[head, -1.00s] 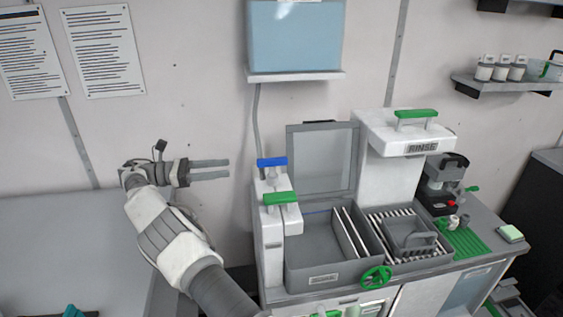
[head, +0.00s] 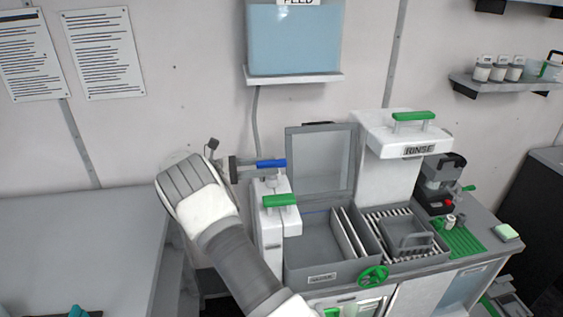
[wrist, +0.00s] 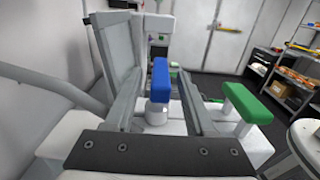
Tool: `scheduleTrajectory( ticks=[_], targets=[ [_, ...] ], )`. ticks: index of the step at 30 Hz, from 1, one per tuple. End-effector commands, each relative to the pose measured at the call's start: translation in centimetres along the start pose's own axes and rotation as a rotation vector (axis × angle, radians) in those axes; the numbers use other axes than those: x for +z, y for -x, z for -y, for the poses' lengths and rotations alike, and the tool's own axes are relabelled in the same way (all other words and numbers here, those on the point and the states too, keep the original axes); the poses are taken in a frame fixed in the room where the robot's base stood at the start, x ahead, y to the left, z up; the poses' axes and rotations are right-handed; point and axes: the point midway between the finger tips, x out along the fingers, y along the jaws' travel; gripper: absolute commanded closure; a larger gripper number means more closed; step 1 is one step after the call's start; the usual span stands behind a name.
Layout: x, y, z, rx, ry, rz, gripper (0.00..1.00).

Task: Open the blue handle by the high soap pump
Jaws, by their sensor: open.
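The blue handle (head: 271,163) is a short bar on a narrow white post of the dispenser, at the left end of the counter. My gripper (head: 250,164) is just left of it in the head view, fingers pointing right at the handle's near end. In the wrist view the blue handle (wrist: 161,80) stands ahead, between the two open grey fingers (wrist: 157,100). Whether a finger touches it I cannot tell. The white soap pump column (head: 270,222) carries it, with a lower green handle (head: 281,201) in front.
A grey basin with a raised lid (head: 320,160) stands right of the pump. A white rinse unit (head: 405,135) with a green handle is further right. A pale blue tank (head: 293,40) hangs on the wall above. The grey table (head: 70,240) at left is mostly clear.

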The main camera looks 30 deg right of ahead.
Motion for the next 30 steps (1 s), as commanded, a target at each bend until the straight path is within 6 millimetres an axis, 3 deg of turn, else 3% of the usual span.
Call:
scheduleTrajectory(
  ticks=[3, 7, 19, 28, 30],
  targets=[
    [0.2, -2.1, 0.0, -0.002, 0.001, 0.0, 0.45],
    [0.1, -3.5, 0.0, -0.002, 0.001, 0.0, 0.45],
    [0.0, -4.3, 0.0, 0.001, 0.0, 0.0, 0.45],
    [0.0, -4.3, 0.0, 0.0, 0.0, 0.0, 0.97],
    [0.0, -4.3, 0.0, 0.0, 0.0, 0.0, 1.0]
  ],
)
